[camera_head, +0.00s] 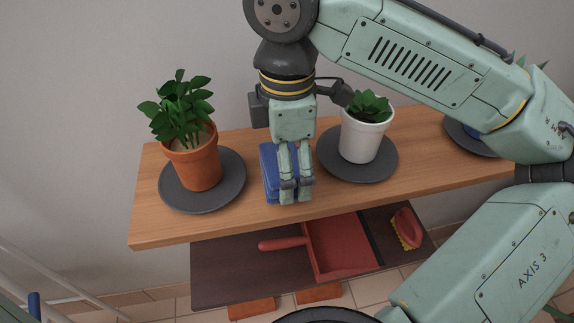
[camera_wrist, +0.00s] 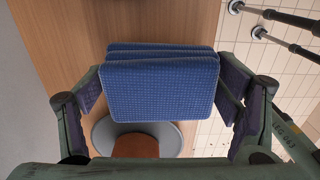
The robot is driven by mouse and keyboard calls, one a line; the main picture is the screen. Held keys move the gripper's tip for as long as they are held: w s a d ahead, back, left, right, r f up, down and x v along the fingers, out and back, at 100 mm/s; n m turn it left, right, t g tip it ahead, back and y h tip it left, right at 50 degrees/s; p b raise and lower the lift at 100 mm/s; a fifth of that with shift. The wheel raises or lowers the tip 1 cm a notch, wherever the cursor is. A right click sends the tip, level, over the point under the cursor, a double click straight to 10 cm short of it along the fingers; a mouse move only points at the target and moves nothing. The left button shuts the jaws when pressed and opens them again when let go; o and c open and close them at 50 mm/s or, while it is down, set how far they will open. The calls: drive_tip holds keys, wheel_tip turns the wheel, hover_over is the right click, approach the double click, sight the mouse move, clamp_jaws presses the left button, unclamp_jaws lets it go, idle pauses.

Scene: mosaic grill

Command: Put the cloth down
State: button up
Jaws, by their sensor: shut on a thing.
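The cloth (camera_head: 269,172) is blue, folded into a thick pad, and sits between the fingers of my gripper (camera_head: 295,193). My gripper is shut on it and points down over the wooden shelf top (camera_head: 257,136), between two dark round mats. In the wrist view the cloth (camera_wrist: 160,88) spans between both fingers, with its folded layers showing. In the head view the fingers hide part of the cloth. I cannot tell whether its lower edge touches the wood.
A terracotta pot plant (camera_head: 195,164) stands on the left mat (camera_head: 228,193). A white pot plant (camera_head: 361,137) stands on the right mat (camera_head: 386,168), close to my gripper. A red dustpan (camera_head: 338,247) and brush (camera_head: 405,230) lie on the lower shelf (camera_head: 219,271).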

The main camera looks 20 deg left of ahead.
drive_tip(key=shift+f, duration=0.8)
drive_tip(key=o, duration=1)
drive_tip(key=shift+f, duration=0.15)
drive_tip(key=shift+o, duration=0.2)
wheel_tip(320, 180, up, 12)
drive_tip(key=shift+r, duration=0.2)
